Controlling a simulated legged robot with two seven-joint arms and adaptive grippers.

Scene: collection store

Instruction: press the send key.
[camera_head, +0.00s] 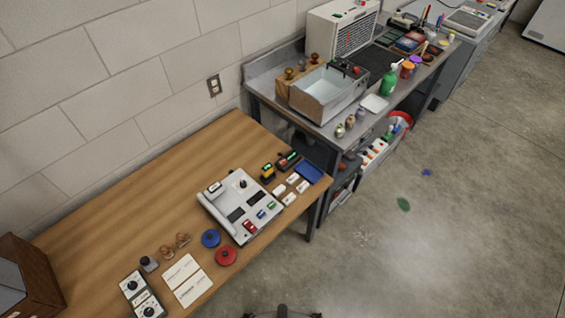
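A light grey console (239,206) lies on the wooden table (110,230). It has a black knob at its back, dark panels, and small red (249,226), blue (261,214) and green (271,205) keys or switches along its front right side. The lettering is too small to read, so I cannot tell which one is the send key. Neither of my grippers can be made out in the view. A dark shape at the bottom edge seems to be part of my own body.
Blue (210,238) and red (226,256) round discs, white cards (187,280) and a dial box (143,296) lie left of the console. Small white blocks and a blue tray (309,172) lie right. A cluttered metal bench (345,135) stands beyond. The concrete floor (430,230) is mostly clear.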

